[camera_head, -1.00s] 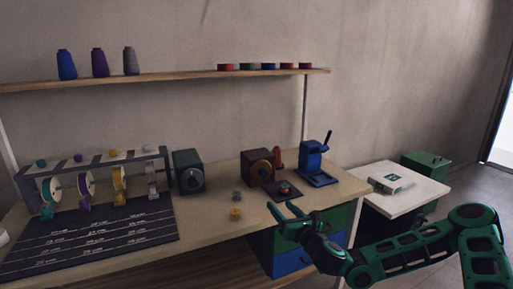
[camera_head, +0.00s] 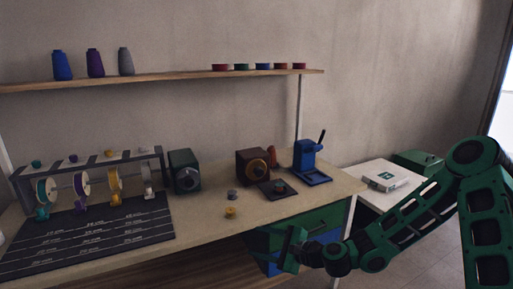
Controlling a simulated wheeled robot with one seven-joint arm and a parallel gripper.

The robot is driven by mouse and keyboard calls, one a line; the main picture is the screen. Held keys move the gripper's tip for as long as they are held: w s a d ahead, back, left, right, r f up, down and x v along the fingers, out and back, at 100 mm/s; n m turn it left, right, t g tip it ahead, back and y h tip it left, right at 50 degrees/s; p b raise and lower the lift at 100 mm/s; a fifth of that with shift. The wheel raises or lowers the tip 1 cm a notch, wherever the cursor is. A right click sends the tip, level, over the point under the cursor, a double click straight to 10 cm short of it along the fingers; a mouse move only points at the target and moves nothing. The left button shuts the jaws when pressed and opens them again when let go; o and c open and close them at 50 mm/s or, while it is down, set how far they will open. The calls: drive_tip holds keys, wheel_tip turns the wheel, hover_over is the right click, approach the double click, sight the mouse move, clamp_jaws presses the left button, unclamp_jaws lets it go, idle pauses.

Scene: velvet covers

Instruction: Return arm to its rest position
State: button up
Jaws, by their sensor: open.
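My arm (camera_head: 405,215) shows green and black at the right. My gripper (camera_head: 287,248) is in front of the workbench's green and blue drawers, below the level of the bench top. It is open, and I see nothing between its fingers. The fingers are seen partly edge-on against the drawers.
The workbench (camera_head: 200,235) carries a spool rack (camera_head: 90,180), a dark chart mat (camera_head: 85,238), a dark green machine (camera_head: 184,172), a brown machine (camera_head: 252,167) and a blue press (camera_head: 311,163). A yellow piece (camera_head: 231,212) lies near the front. A white side table (camera_head: 350,172) stands behind my arm.

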drive_tip(key=s+d+f+n+g+h, duration=0.25)
drive_tip(key=s+d+n, duration=0.2)
drive_tip(key=d, duration=0.35)
drive_tip(key=s+d+f+n+g+h, duration=0.25)
drive_tip(key=s+d+n+h, duration=0.2)
drive_tip(key=d, duration=0.35)
drive_tip(key=s+d+r+n+g+h, duration=0.1)
drive_tip(key=s+d+r+h, duration=0.1)
drive_tip(key=s+d+r, duration=0.45)
drive_tip(key=s+d+r+n+g+h, duration=0.1)
drive_tip(key=s+d+r+n+h, duration=0.15)
drive_tip(key=d, duration=0.75)
drive_tip(key=s+d+r, duration=0.3)
drive_tip(key=s+r, duration=0.2)
drive_tip(key=s, duration=0.4)
drive_tip(key=s+d+r+m+g, duration=0.1)
drive_tip(key=s+d+r, duration=0.3)
drive_tip(key=s, duration=0.6)
drive_tip(key=shift+r+g, duration=0.3)
drive_tip(key=shift+r, duration=0.4)
drive_tip(key=shift+c, duration=0.7)
